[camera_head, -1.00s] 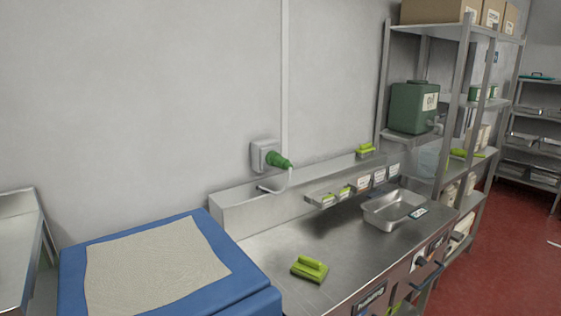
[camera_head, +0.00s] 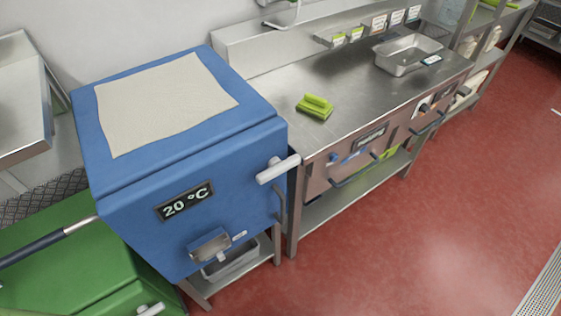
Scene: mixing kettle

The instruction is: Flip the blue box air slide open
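The blue box (camera_head: 150,215) stands at the left centre, its front face turned toward me. Low on that face is a small metal air slide (camera_head: 210,246) with a short light tab (camera_head: 239,236) at its right. I cannot tell from here whether the slide is open or shut. A display reading 20 °C (camera_head: 184,201) is above it. A thick white-grey handle (camera_head: 278,169) sticks out near the upper right edge of the face, with a darker curved handle (camera_head: 281,204) below it. Neither of my grippers is in view.
A green box (camera_head: 70,250) stands at the lower left, with a dark, metal-tipped bar (camera_head: 50,241) across it. A steel counter (camera_head: 350,95) with a green scrubber (camera_head: 315,107) and metal pan (camera_head: 407,55) is at right. The red floor (camera_head: 400,240) in front is clear.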

